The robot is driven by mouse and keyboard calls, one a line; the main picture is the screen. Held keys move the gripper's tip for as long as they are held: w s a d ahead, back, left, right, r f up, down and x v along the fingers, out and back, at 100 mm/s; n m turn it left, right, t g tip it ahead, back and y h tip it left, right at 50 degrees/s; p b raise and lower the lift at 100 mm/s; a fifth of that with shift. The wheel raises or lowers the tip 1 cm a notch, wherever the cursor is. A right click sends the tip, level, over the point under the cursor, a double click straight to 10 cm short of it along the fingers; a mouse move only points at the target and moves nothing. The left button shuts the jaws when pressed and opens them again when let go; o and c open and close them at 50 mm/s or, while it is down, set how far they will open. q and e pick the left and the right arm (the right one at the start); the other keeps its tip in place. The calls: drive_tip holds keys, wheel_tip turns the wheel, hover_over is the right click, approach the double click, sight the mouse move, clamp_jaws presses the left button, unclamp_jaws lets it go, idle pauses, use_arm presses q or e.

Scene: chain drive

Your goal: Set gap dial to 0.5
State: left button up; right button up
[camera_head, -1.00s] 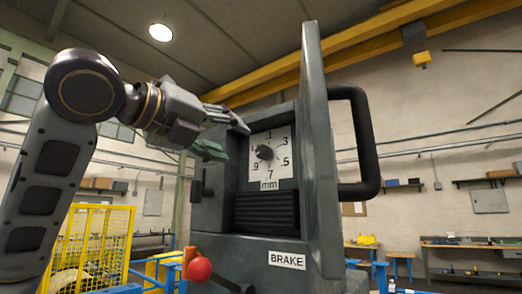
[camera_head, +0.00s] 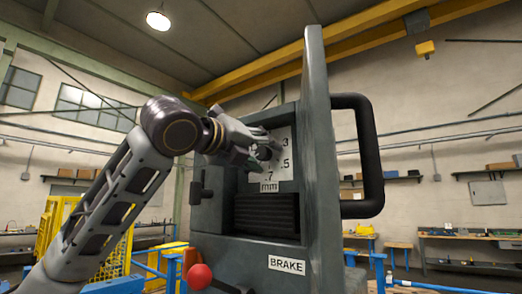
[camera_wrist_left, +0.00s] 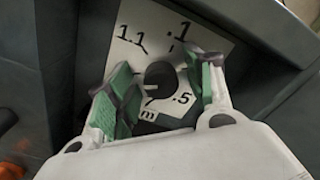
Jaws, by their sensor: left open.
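The gap dial is a dark round knob (camera_head: 264,153) on a white scale plate (camera_head: 284,141) inside the grey machine's recess. In the head view .3, .5, .7 and "mm" can be read; my gripper covers the plate's left part. My left gripper (camera_head: 266,151) is at the dial with its fingers spread to either side of the knob. In the left wrist view the knob (camera_wrist_left: 160,76) shows between the two green-padded fingers (camera_wrist_left: 163,88), with gaps at both sides. I cannot tell which number the knob points to. My right gripper is not in view.
A tall grey panel (camera_head: 317,150) with a black handle (camera_head: 372,160) stands just right of the recess. Below are black ribbed bellows (camera_head: 266,214), a BRAKE label (camera_head: 287,264) and a red ball knob (camera_head: 200,276). A yellow cage (camera_head: 50,232) stands at the left.

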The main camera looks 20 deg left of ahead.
use_arm(q)
drive_tip(key=shift+w, duration=0.15)
drive_tip(key=c, duration=1)
drive_tip(key=shift+n, duration=0.3)
